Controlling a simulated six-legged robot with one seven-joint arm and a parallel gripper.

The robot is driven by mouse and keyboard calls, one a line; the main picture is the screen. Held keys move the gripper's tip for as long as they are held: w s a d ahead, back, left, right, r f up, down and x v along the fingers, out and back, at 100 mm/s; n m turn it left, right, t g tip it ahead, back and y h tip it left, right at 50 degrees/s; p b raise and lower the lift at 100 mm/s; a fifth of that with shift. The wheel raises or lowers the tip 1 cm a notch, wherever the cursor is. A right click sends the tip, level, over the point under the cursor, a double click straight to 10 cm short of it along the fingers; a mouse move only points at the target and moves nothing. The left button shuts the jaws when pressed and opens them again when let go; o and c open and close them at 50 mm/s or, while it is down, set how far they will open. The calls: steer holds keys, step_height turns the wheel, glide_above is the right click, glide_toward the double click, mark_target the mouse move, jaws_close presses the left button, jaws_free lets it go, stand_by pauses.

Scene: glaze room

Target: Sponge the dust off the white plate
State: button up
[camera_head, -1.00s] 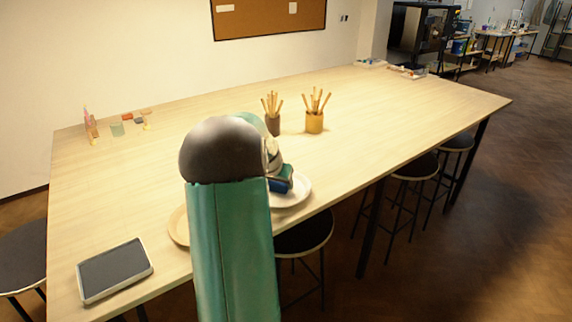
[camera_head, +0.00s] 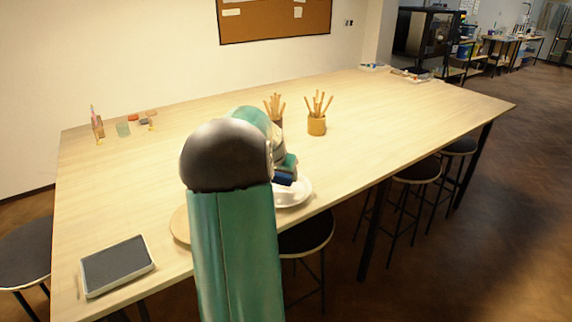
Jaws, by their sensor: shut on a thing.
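The white plate (camera_head: 304,190) lies near the table's front edge, its left part hidden behind my arm. My gripper (camera_head: 284,182) is over the plate's left part, partly covered by my own arm. It is shut, and a small pale block, which looks like the sponge (camera_head: 285,194), shows under its dark blue end, at or just above the plate. I cannot tell whether the block touches the plate. Dust on the plate is too small to make out.
A round wooden disc (camera_head: 180,225) lies left of the plate, mostly behind my arm. A grey tablet-like tray (camera_head: 117,266) is at the front left. A pot of sticks (camera_head: 317,124) stands behind the plate. Stools (camera_head: 306,235) are along the front.

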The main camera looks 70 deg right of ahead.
steer(key=shift+r, duration=1.75)
steer(key=shift+s, duration=0.15)
